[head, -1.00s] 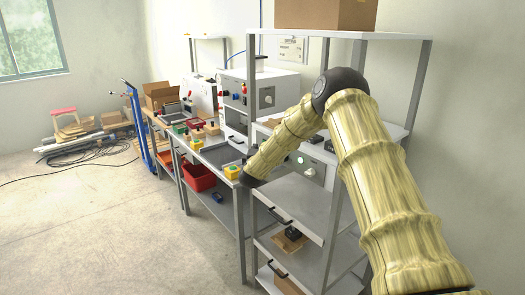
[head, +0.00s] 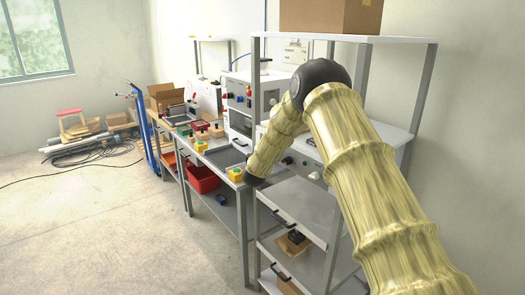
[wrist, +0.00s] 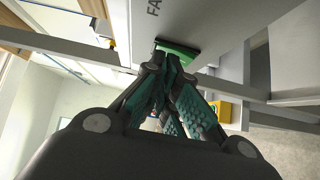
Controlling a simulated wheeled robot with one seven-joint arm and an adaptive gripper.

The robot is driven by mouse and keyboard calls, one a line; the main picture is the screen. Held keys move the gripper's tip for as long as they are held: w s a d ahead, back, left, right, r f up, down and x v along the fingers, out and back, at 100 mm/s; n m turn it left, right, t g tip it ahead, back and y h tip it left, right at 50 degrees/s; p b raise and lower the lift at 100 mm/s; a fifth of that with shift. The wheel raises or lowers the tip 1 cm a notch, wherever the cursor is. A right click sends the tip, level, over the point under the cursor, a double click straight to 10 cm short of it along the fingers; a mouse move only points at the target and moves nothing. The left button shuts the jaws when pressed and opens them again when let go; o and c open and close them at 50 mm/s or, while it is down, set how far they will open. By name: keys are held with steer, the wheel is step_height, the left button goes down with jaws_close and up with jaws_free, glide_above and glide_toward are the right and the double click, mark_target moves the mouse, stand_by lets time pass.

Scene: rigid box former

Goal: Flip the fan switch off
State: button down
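In the wrist view, a green switch part (wrist: 178,50) sits on a pale grey panel (wrist: 200,20). Beside it is dark lettering starting "FA", cut off at the picture's top edge. My gripper (wrist: 164,66) points at the green part, with its teal-padded fingers meeting or nearly meeting at the tips. The tips overlap the lower edge of the green part in the picture; I cannot tell whether they touch it. No object shows between the fingers. In the head view, my arm hides much of the panel area, and the gripper's fingertips are not distinguishable.
A grey metal shelf unit (head: 435,95) surrounds my arm, with a cardboard box (head: 330,15) on its top. A workbench (head: 215,155) with small yellow, red and green items stands to the left.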

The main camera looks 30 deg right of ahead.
steer(key=w+a+b+v, duration=0.1)
steer(key=a+b+v, duration=0.1)
steer(key=v, duration=1)
steer(key=shift+a+r+b, duration=0.3)
steer(key=shift+a+b, duration=0.05)
steer(key=shift+b, duration=0.3)
